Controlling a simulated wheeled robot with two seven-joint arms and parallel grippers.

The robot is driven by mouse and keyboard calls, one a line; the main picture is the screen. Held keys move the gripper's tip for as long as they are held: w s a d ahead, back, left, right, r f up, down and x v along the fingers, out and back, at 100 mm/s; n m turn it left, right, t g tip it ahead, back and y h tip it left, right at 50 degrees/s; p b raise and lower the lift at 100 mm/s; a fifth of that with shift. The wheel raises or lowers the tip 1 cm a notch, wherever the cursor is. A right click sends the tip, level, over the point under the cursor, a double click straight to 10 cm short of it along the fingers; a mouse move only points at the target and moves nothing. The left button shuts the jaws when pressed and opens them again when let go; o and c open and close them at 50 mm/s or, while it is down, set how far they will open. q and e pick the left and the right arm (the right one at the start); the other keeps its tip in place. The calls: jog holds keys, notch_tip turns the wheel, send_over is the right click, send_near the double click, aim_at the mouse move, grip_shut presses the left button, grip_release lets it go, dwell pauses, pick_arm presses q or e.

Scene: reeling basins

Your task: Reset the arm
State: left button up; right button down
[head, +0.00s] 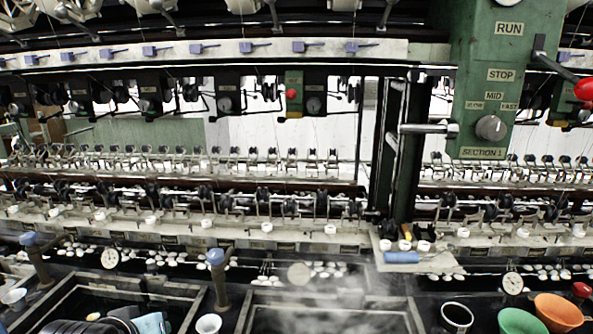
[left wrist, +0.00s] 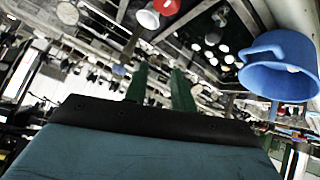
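My left gripper (left wrist: 160,84) shows in the left wrist view as two green fingers with a clear gap between them. It is open, and nothing is seen between the fingers. The fingers point away from the camera toward blurred machinery and pale round shapes. A blue mug-shaped thing (left wrist: 280,65) is to the right of the fingers, apart from them. A white cup-like thing (left wrist: 148,18) and a red thing (left wrist: 167,6) are above them. In the head view I cannot make out either gripper.
A green control post (head: 480,90) with a round knob (head: 491,128) stands at the right. A long reeling machine spans the back. Dark basins (head: 330,322) lie in front, one steaming.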

pick_arm(q)
jog(key=s+d+f+m+g, duration=0.1)
jog(key=s+f+m+g, duration=0.2)
jog(key=s+f, duration=0.7)
jog(key=s+d+f+m+g, duration=0.25)
jog(key=s+f, duration=0.35)
jog(key=s, duration=0.7)
notch_tip(320, 180, down, 24)
jog(key=r+g, duration=0.1)
jog(key=s+a+f+g, duration=0.1)
jog(key=s+f, duration=0.7)
jog(key=s+a+f+m, duration=0.1)
jog(key=s+a+f, duration=0.1)
jog(key=s+f, duration=0.7)
jog(key=shift+s+a+g, duration=0.3)
jog(key=shift+g, duration=0.05)
